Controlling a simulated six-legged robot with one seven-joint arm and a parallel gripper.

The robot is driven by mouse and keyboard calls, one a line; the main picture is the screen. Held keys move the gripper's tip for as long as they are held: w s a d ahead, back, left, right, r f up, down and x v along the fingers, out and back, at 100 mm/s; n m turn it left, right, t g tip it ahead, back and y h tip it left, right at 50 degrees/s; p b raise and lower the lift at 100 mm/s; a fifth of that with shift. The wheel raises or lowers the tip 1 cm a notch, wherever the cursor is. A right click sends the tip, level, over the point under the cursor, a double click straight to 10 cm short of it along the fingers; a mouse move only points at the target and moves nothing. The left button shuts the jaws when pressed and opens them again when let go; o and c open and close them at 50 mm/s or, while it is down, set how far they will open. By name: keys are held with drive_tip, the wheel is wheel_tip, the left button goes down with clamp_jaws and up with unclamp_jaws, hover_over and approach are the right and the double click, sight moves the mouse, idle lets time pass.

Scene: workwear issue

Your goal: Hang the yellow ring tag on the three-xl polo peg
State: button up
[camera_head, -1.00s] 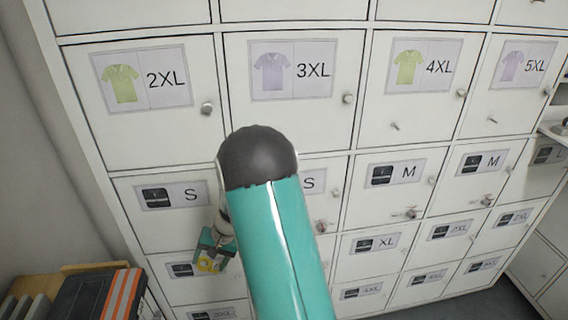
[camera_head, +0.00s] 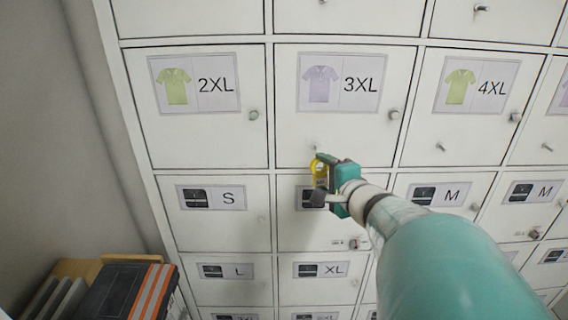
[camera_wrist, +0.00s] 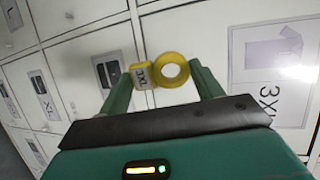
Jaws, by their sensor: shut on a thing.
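The yellow ring tag (camera_wrist: 172,71) is held between the green fingers of my gripper (camera_wrist: 165,84) in the wrist view. Its ring stands out beside a small label block with dark print. In the head view the yellow ring tag (camera_head: 319,167) shows at the tip of my gripper (camera_head: 324,184), just below the 3XL polo door (camera_head: 340,130). That door bears a lilac polo picture and "3XL". A small peg (camera_head: 314,149) shows low on this door, a little above the ring. The ring appears apart from it, though the depth gap is hard to judge.
The 2XL door (camera_head: 200,135) is to the left and the 4XL door (camera_head: 470,130) to the right, each with a round knob. Smaller S, M, L and XL doors lie below. Dark binders (camera_head: 125,292) with orange stripes stand at the lower left.

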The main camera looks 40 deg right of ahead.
drive_tip(key=shift+s+d+r, duration=0.1)
drive_tip(key=shift+w+d+f, duration=0.2)
drive_tip(key=shift+w+d, duration=0.65)
drive_tip(key=shift+w, duration=0.4)
drive_tip(key=shift+w+d+f, duration=0.15)
drive_tip(key=shift+w+d, duration=0.65)
drive_tip(key=shift+w, duration=0.45)
drive_tip(key=shift+w+d+f, duration=0.2)
drive_tip(key=shift+w+d, duration=0.65)
drive_tip(key=shift+w, duration=0.4)
drive_tip(key=o, duration=1)
drive_tip(key=shift+o, duration=0.2)
